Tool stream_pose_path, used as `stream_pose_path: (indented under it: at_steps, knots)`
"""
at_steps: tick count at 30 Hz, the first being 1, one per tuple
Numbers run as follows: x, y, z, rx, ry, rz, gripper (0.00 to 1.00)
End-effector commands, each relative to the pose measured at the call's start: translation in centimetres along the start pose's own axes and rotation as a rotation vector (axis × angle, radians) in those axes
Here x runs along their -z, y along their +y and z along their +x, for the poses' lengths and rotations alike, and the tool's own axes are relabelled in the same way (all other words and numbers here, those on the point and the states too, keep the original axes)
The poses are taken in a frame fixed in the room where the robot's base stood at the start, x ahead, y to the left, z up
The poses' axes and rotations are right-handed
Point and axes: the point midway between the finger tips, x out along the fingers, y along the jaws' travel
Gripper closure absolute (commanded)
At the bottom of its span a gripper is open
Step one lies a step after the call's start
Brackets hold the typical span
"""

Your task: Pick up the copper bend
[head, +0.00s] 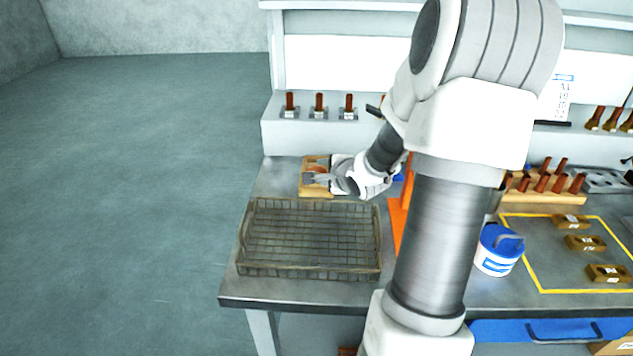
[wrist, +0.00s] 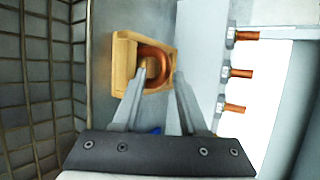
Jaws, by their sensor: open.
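The copper bend (wrist: 158,62) is a curved, U-like copper piece lying in a wooden block or holder (wrist: 122,68). In the head view the wooden holder (head: 318,191) stands behind the wire basket, and a bit of the copper bend (head: 316,169) shows at my fingers. My gripper (wrist: 162,75) is open, with its two fingers pointing at the holder. In the wrist view the left fingertip overlaps the bend and the right fingertip lies beside its right side. I cannot tell whether either finger touches it. My gripper (head: 322,178) is partly hidden by its own wrist in the head view.
A wire mesh basket (head: 310,270) stands in front of the holder, close to it. Behind is a raised ledge (head: 275,137) with several copper pieces on metal mounts. A blue-and-white tub (head: 497,262) and an orange upright (head: 401,215) stand to the right.

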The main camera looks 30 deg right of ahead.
Motion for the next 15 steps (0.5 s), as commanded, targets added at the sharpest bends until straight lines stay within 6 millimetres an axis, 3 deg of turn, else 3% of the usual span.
stream_pose_path:
  at_steps: [9, 15]
  knots:
    - [0.01, -0.06, 0.64, 0.0, 0.001, 0.0, 0.58]
    - [0.01, -0.06, 0.63, 0.0, 0.001, -0.001, 0.94]
